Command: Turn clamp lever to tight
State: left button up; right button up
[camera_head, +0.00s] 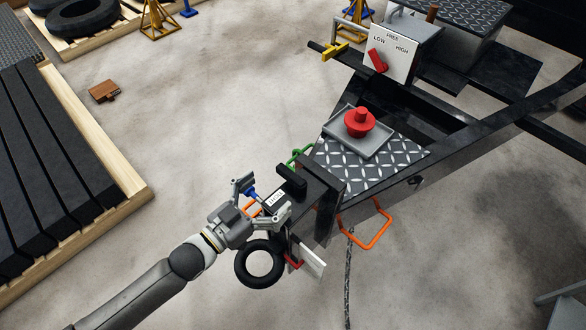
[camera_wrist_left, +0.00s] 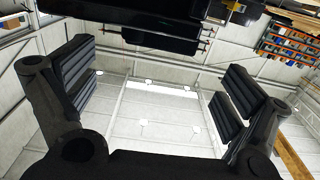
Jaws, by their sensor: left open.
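My left gripper (camera_head: 262,201) is at the front end of the black trailer frame, its fingers spread around a small labelled plate (camera_head: 275,199). The lettering is small and hard to read. A blue piece (camera_head: 250,193) and an orange piece (camera_head: 253,209) show between the fingers; I cannot tell which, if either, is the clamp lever. Contact with them is also unclear. In the left wrist view the two padded fingers (camera_wrist_left: 160,95) stand wide apart with only the ceiling between them. A dark structure (camera_wrist_left: 130,30) lies above them. My right gripper is not in view.
A black wheel (camera_head: 260,264) hangs just below the gripper, near a red piece (camera_head: 293,261) and white plate (camera_head: 313,261). An orange loop (camera_head: 373,228) and a chain (camera_head: 348,275) are to the right. A pallet (camera_head: 128,178) stands left; the floor between is mostly clear.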

aim_at(291, 174)
pick_arm(q)
jog(key=x, duration=0.3)
jog(key=shift+w+d+r, duration=0.15)
jog(key=shift+w+d, duration=0.1)
jog(key=shift+w, duration=0.05)
jog(key=x, duration=0.2)
jog(key=shift+w+d+p, duration=0.25)
jog(key=shift+p, duration=0.1)
jog(key=shift+w+d+f, duration=0.2)
jog(key=shift+w+d, duration=0.2)
jog(key=c, duration=1.3)
jog(key=shift+r, duration=0.15)
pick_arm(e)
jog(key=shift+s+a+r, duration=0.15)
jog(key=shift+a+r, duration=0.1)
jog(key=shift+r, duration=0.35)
